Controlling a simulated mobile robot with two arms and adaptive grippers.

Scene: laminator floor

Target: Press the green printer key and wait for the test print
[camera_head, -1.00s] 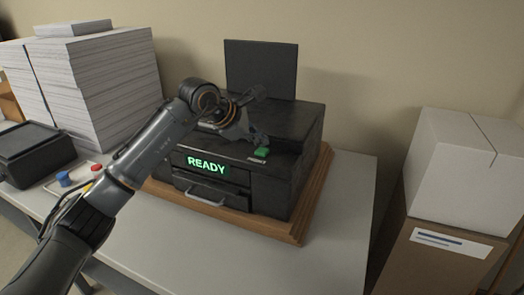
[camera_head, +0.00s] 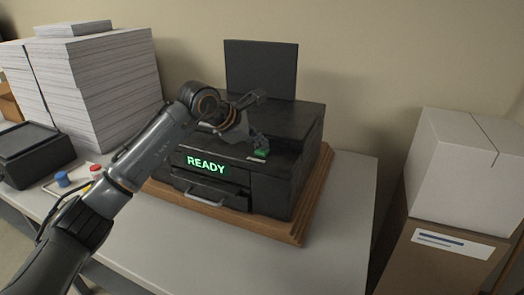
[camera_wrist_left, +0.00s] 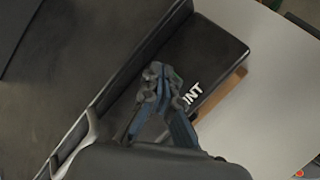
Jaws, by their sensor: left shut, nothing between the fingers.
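The black printer (camera_head: 272,195) stands on a wooden board, its display (camera_head: 206,164) reading READY in green. The small green key (camera_head: 261,153) is on the printer's right front top edge, with a white label just in front. My left gripper (camera_head: 262,145) is shut and empty, fingertips pointing down at the key. The tips appear at or just above it; I cannot tell whether they touch. In the left wrist view the closed fingers (camera_wrist_left: 155,75) cover the key, and part of the white lettering (camera_wrist_left: 191,93) shows, ending in "NT". My right gripper is not in view.
Tall paper stacks (camera_head: 97,90) and a dark box (camera_head: 35,150) stand at the left. A white box (camera_head: 465,165) sits on a brown carton at the right. The table front right is clear.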

